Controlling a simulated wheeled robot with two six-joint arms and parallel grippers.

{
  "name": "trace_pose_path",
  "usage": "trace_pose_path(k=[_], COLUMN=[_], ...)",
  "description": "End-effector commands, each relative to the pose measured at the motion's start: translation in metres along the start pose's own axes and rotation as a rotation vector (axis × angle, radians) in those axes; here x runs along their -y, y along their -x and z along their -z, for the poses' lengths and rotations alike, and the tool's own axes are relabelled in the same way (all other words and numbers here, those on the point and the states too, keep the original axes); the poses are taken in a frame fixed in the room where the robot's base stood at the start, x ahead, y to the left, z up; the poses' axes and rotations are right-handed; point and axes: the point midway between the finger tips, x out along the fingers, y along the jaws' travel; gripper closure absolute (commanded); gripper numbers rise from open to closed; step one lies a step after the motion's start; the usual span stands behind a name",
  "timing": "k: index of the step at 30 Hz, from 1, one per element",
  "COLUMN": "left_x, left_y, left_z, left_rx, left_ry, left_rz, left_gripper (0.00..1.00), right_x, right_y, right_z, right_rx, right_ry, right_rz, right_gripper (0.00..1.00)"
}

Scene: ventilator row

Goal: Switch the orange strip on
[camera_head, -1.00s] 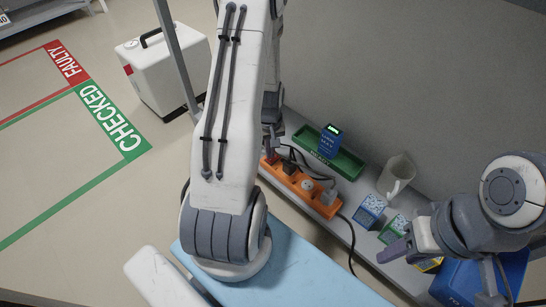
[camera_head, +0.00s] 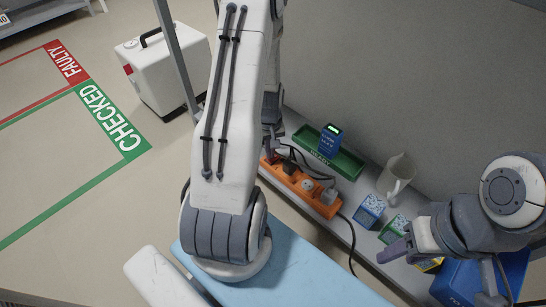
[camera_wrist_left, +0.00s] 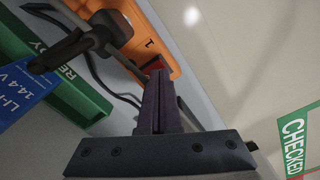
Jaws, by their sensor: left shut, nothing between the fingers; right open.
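In the left wrist view, the strip's orange end (camera_wrist_left: 172,62) carries a red switch (camera_wrist_left: 154,65) beside the number 1. My left gripper (camera_head: 272,154) is shut and empty at the strip's far left end. In the left wrist view, its closed fingertips (camera_wrist_left: 158,76) are right at the red switch and partly hide it; I cannot tell if they touch, or whether the switch is on. My right gripper (camera_head: 393,250) is open and empty, well right of the strip.
A green tray (camera_head: 346,166) marked READY holds a blue battery (camera_head: 330,141) behind the strip. A white jug (camera_head: 396,175), small boxes (camera_head: 369,210) and a blue bin (camera_head: 460,284) stand to the right. Dark cables run around the strip. A light-blue surface (camera_head: 300,270) is in front.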

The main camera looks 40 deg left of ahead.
Motion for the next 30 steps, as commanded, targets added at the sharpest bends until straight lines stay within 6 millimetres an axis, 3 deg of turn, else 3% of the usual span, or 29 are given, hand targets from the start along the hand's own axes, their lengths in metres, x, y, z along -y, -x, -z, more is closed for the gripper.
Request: trace_pose_path(k=[30], left_x=[0.000], left_y=[-0.014], left_z=[0.000], left_rx=[-0.001], left_ry=[0.000], left_rz=[0.000], left_gripper=[1.00], right_x=[-0.001], right_y=[-0.007], right_z=[0.000], right_rx=[0.000], right_ry=[0.000], right_rz=[0.000], right_gripper=[0.50])
